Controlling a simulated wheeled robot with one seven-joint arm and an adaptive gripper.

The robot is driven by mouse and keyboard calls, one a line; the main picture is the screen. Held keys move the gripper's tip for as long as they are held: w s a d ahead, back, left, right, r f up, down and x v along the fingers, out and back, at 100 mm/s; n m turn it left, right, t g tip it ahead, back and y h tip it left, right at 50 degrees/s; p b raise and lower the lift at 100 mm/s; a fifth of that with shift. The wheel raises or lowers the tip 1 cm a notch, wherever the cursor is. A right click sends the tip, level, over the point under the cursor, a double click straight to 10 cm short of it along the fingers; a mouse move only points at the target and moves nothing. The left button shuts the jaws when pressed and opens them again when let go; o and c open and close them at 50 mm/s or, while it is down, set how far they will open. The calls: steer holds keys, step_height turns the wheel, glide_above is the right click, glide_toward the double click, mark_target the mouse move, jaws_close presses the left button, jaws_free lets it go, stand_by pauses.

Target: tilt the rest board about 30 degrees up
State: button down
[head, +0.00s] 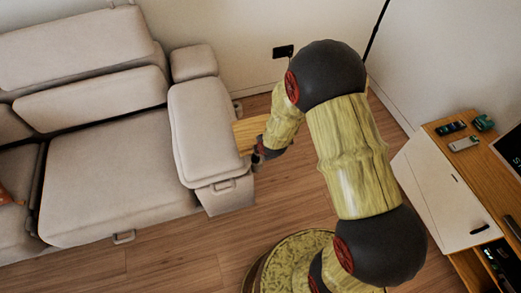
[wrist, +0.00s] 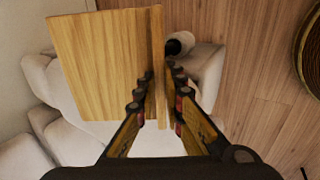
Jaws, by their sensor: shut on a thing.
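The rest board (head: 247,134), a flat light-wood panel, stands out beside the sofa's right armrest in the head view. In the wrist view the board (wrist: 103,62) fills the upper left, with a narrow strip of wood at its right edge running between the fingers. My gripper (wrist: 161,74) is shut on this edge, one finger on each side. In the head view my gripper (head: 259,156) is at the board's lower edge, partly hidden by my arm. The board's mount is hidden, and I cannot tell its exact tilt.
The beige sofa (head: 110,180) fills the left, its armrest (head: 205,130) close to the board. A wooden cabinet (head: 440,125) with a white door (head: 440,190) stands at the right, small items on top. Bare wood floor (head: 160,262) lies in front of the sofa.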

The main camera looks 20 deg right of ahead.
steer(key=c, duration=2)
jaws_free()
steer(key=shift+o, duration=0.6)
steer(key=shift+r, duration=0.15)
steer(key=v, duration=1.1)
steer(key=shift+s+r, duration=0.25)
steer(key=shift+r, duration=0.05)
